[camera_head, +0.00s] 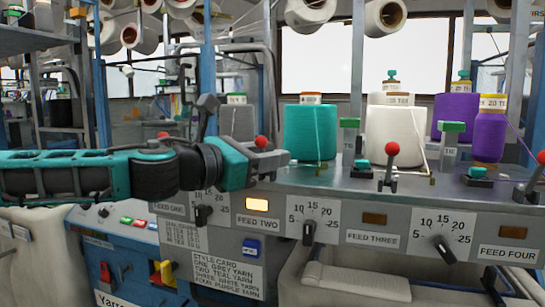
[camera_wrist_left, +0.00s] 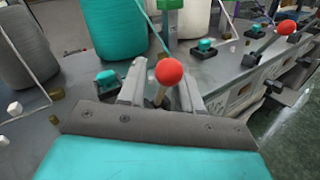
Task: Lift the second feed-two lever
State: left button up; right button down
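The feed-two lever (camera_head: 262,142) has a red ball on a short stem and stands above the FEED TWO label and its lit lamp (camera_head: 256,204). My left gripper (camera_head: 272,160) is at this lever. In the left wrist view, its two grey fingers (camera_wrist_left: 162,95) stand open on either side of the stem, just below the red ball (camera_wrist_left: 169,71). A gap shows between the stem and the fingers; the lower stem is hidden by the gripper. The teal yarn cone (camera_head: 310,132) stands behind. My right gripper is not in view.
The feed-three lever (camera_head: 391,150) stands upright to the right, and the feed-four lever (camera_head: 541,158) is at the right edge. Another red ball (camera_head: 163,135) shows behind my left arm. White (camera_head: 397,135) and purple (camera_head: 489,135) cones stand behind the levers. Dials line the front panel.

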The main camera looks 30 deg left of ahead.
pick_arm(q)
jog(key=shift+w+d, duration=0.2)
jog(key=shift+w, duration=0.15)
jog(key=shift+c, duration=0.3)
grip_shut()
dwell(0.5)
